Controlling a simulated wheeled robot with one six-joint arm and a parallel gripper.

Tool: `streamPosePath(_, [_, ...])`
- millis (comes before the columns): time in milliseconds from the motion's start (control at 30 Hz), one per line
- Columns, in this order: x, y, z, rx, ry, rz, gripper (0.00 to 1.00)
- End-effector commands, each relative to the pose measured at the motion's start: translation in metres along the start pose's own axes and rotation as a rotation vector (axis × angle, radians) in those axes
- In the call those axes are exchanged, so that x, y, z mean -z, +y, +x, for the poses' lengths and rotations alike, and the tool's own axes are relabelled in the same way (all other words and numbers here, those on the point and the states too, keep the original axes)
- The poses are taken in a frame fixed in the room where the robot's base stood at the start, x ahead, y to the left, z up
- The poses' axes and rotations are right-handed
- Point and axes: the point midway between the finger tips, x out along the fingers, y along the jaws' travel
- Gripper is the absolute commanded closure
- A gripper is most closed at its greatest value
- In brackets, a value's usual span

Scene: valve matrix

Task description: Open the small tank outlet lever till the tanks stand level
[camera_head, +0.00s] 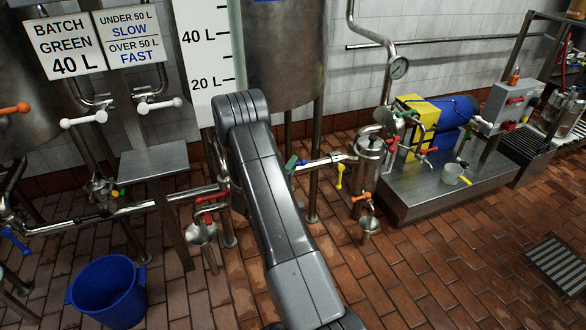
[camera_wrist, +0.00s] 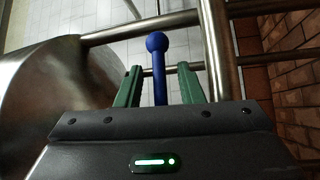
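My gripper (camera_wrist: 159,70) has two green fingers that stand apart, one on each side of a blue lever (camera_wrist: 158,48) with a ball knob. Gaps show between the lever and both fingers. In the head view my arm hides most of the gripper. A green fingertip and a bit of blue (camera_head: 302,162) show just right of the arm, by a steel pipe. A steel tank (camera_head: 285,60) stands behind my arm and another tank (camera_head: 25,100) stands at the left. A white scale (camera_head: 208,60) reads 20 L and 40 L. No liquid level can be made out.
Near the gripper are a yellow lever (camera_head: 339,176) and a red lever (camera_head: 211,195). Another blue lever (camera_head: 15,240) is at far left. A blue bucket (camera_head: 107,291) stands on the floor.

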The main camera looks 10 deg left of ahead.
Motion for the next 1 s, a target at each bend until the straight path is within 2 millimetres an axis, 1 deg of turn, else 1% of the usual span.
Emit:
streamPosePath(133, [-0.0007, 0.0, 0.01, -0.001, -0.002, 0.001, 0.66])
streamPosePath(433, [-0.0003, 0.0004, 0.0117, 0.0, 0.0, 0.0, 0.66])
streamPosePath(567, [-0.0003, 0.0004, 0.0115, 0.0, 0.0, 0.0, 0.91])
streamPosePath(600, [-0.0003, 0.0004, 0.0115, 0.0, 0.0, 0.0, 0.99])
streamPosePath(1000, [-0.0002, -0.0001, 0.0112, 0.017, -0.005, 0.016, 1.0])
